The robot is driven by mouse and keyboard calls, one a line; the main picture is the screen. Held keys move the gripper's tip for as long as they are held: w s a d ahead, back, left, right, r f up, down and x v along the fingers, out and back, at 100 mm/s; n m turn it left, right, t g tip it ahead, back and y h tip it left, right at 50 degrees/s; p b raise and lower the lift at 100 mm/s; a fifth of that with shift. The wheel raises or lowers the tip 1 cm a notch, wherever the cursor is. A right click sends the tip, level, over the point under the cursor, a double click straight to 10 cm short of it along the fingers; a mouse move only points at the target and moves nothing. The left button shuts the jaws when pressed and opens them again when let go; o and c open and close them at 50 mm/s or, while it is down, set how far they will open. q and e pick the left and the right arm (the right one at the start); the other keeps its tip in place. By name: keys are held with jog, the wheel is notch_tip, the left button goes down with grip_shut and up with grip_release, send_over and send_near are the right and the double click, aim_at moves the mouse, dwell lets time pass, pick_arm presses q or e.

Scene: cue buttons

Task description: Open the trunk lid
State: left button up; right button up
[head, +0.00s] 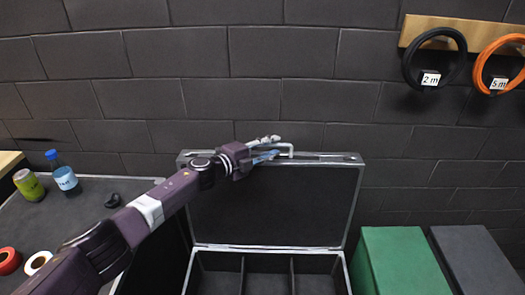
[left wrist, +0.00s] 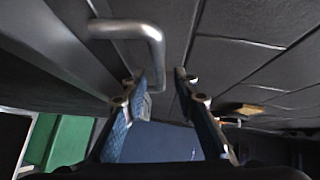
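The trunk (head: 245,249) stands against the wall with its dark, metal-edged lid (head: 265,210) raised upright. The open inside shows compartments split by dividers. A pale bent handle (head: 288,146) sticks up at the lid's top edge, and it also shows in the left wrist view (left wrist: 152,38). My left gripper (head: 272,147) is at the lid's top edge beside this handle. My right gripper is not in view.
A dark table (head: 95,215) at left holds a blue bottle (head: 63,174), a green can (head: 28,185) and tape rolls (head: 38,262). A green box (head: 400,260) and a dark box (head: 475,258) stand right of the trunk. Cable coils (head: 434,57) hang at upper right.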

pick_arm(q)
jog(key=v, duration=1.2)
jog(key=shift+f, duration=0.15)
